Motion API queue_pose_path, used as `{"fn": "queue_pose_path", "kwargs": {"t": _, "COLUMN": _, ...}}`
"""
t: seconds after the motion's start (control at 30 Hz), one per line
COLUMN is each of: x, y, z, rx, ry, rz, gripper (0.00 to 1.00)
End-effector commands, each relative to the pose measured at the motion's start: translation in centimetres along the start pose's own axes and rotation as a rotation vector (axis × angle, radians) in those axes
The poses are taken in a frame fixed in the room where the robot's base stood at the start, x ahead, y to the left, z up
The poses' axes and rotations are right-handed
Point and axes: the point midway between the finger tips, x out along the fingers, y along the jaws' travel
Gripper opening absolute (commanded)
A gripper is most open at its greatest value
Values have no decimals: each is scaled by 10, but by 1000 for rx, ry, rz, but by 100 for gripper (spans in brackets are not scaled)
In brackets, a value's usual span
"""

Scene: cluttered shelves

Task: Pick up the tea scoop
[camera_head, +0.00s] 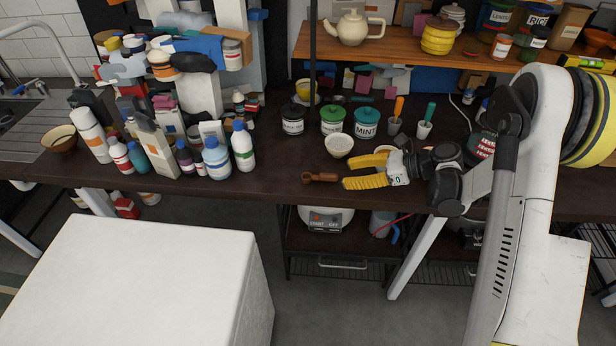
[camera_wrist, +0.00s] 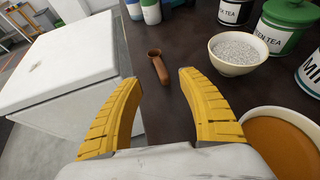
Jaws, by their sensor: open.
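The tea scoop (camera_head: 320,177) is small and brown and lies on the dark counter near its front edge. It also shows in the wrist view (camera_wrist: 158,67), ahead of the fingers, its round bowl end farther away and its handle toward me. My gripper (camera_head: 345,172) has yellow ridged fingers, spread apart and empty. In the head view it is just right of the scoop, pointing left at it. In the wrist view the scoop's handle end lies between the directions of the two fingertips (camera_wrist: 155,82), apart from both.
A white bowl (camera_head: 339,146) of pale grains stands behind the scoop. Tea canisters (camera_head: 332,121) stand farther back. Bottles (camera_head: 215,158) crowd the counter to the left. In the wrist view, a bowl with brown contents (camera_wrist: 282,140) is close to the right finger. A white block (camera_wrist: 58,62) stands beyond the counter edge.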

Motion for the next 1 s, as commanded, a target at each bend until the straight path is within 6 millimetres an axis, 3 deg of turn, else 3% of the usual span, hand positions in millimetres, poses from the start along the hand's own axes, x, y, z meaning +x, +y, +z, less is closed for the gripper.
{"fn": "queue_pose_path", "kwargs": {"t": 0.2, "x": 38, "y": 0, "z": -1, "rx": 0, "ry": -2, "rz": 1, "gripper": 47}}
{"fn": "queue_pose_path", "kwargs": {"t": 0.43, "x": 59, "y": 1, "z": 0, "rx": 1, "ry": -3, "rz": -1, "gripper": 47}}
{"fn": "queue_pose_path", "kwargs": {"t": 0.63, "x": 90, "y": 3, "z": 0, "rx": 2, "ry": -3, "rz": 0, "gripper": 47}}
{"fn": "queue_pose_path", "kwargs": {"t": 0.9, "x": 97, "y": 2, "z": 3, "rx": 3, "ry": -3, "rz": -3, "gripper": 47}}
{"fn": "queue_pose_path", "kwargs": {"t": 0.93, "x": 97, "y": 2, "z": 3, "rx": 3, "ry": -3, "rz": -3, "gripper": 43}}
{"fn": "queue_pose_path", "kwargs": {"t": 1.0, "x": 97, "y": 2, "z": 3, "rx": 3, "ry": -3, "rz": -3, "gripper": 22}}
